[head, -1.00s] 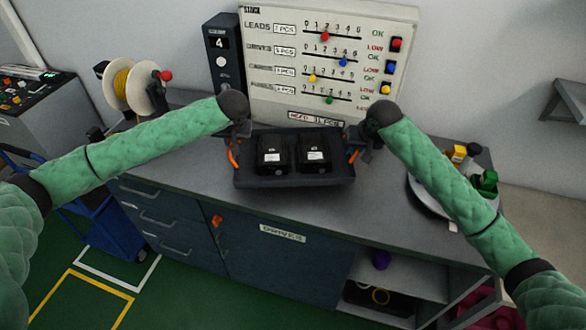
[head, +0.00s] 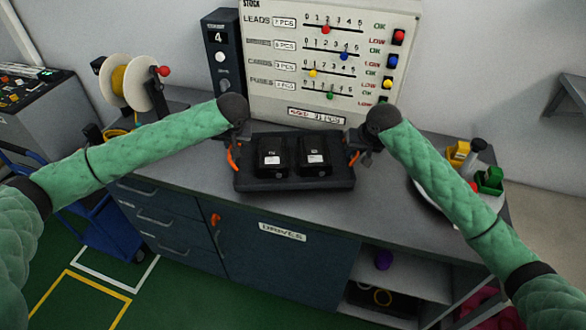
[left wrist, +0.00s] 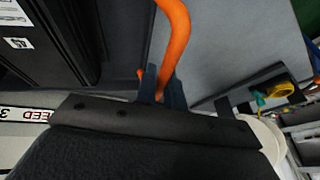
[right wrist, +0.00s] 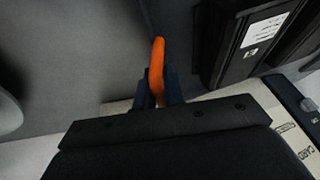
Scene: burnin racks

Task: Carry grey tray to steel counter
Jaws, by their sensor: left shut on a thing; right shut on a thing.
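The dark grey tray (head: 295,184) has orange handles at its left and right ends and carries two black boxes (head: 272,158) (head: 314,155) with white labels. It is over the grey counter (head: 400,205) of the cabinet labelled DRIVES; I cannot tell whether it touches the top. My left gripper (head: 234,146) is shut on the left orange handle, seen close in the left wrist view (left wrist: 172,45). My right gripper (head: 361,146) is shut on the right orange handle, also seen in the right wrist view (right wrist: 157,65).
The stock board (head: 320,60) and a dark box showing 4 (head: 221,50) stand behind. A cable spool (head: 126,82) is at the left. A round tray's yellow and green parts (head: 488,180) are at the right, near my right arm. A blue cart (head: 110,235) stands at lower left.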

